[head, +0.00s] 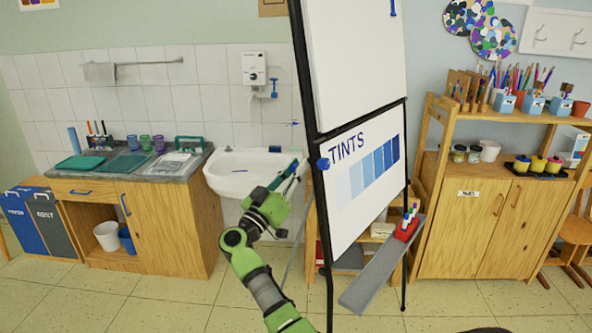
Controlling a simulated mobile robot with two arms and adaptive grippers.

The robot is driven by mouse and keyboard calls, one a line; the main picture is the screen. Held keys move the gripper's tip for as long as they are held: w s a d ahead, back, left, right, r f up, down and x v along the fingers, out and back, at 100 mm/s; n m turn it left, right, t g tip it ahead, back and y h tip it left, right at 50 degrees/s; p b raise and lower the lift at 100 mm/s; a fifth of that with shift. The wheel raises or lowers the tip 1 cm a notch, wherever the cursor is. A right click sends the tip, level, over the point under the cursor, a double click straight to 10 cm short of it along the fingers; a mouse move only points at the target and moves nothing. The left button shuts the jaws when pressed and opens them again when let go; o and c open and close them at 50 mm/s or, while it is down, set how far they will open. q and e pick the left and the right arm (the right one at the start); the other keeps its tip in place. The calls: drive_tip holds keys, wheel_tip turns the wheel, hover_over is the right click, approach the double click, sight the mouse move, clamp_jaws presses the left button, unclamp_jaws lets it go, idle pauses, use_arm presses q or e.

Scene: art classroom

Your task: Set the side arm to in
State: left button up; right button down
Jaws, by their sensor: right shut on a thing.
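A flip chart stand with a dark frame (313,70) stands in the middle, with a white pad above and a "TINTS" board (362,180) below. A blue knob (323,163) sits on its left edge. My right gripper (287,176) is just left of that edge, at about the knob's height. It is shut on a slim part that appears to be the stand's side arm; the fingers hide most of it, and its exact angle cannot be told. My left gripper is not in view.
A white sink (248,170) is behind my right gripper, beside a wooden counter (165,215). A grey tray (375,275) with markers sticks out low on the stand. A wooden cabinet (475,230) stands at right. The floor in front is clear.

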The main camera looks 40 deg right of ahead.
drive_tip(key=shift+d+r, duration=0.1)
drive_tip(key=shift+d, duration=0.05)
drive_tip(key=c, duration=2)
unclamp_jaws()
drive_tip(key=shift+o, duration=0.4)
drive_tip(key=shift+d, duration=0.25)
drive_tip(key=shift+a, duration=0.1)
drive_tip(key=shift+a+f, duration=0.25)
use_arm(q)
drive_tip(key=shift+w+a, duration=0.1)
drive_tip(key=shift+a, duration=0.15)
use_arm(e)
drive_tip(key=v, duration=1.1)
drive_tip(key=shift+f, duration=0.15)
drive_tip(key=shift+s, duration=0.1)
